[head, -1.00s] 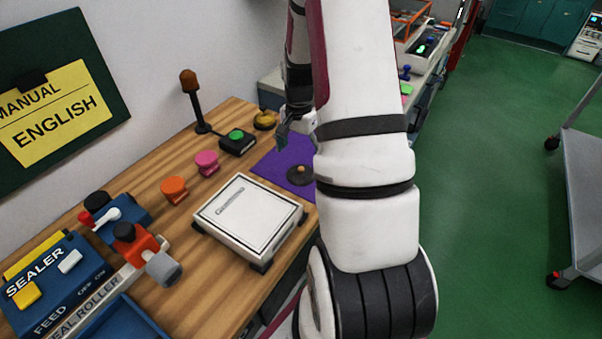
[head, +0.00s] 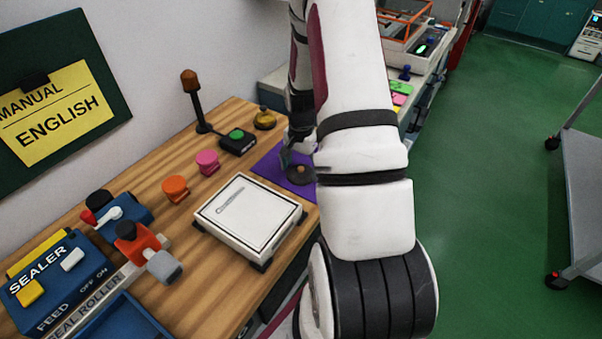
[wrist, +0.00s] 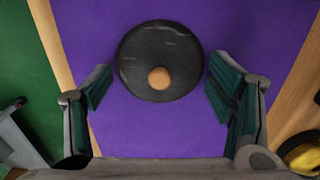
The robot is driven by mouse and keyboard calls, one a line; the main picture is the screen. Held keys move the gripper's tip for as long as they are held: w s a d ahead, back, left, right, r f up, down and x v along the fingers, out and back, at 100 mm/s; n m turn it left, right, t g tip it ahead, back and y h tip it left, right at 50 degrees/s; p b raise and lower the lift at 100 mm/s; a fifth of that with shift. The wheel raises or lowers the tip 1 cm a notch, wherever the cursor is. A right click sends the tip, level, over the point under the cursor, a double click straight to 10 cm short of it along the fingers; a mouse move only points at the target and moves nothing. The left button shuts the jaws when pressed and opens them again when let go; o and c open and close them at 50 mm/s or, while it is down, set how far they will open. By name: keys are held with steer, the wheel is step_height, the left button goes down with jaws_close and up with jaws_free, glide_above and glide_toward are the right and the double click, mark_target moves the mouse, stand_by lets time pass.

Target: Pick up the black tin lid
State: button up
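The black tin lid (wrist: 140,62) is a round dark disc with a small tan knob (wrist: 159,78). It lies on a purple mat (wrist: 265,40) in the wrist view. In the head view the lid (head: 302,174) shows on the mat (head: 268,168), partly hidden by my arm. My gripper (wrist: 157,85) is open and empty, with its green-padded fingers to either side of the lid's near part. The lid is just ahead of the space between the fingertips. In the head view my gripper (head: 286,158) is low over the mat, close to the lid.
A white scale (head: 248,213) stands just in front of the mat. A black box with a green button (head: 237,140), a brass-coloured round object (head: 265,119) and pink (head: 207,161) and orange (head: 175,188) knobbed pieces stand nearby. A blue sealer (head: 60,280) is at the left.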

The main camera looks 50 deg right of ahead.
steer(key=c, duration=0.9)
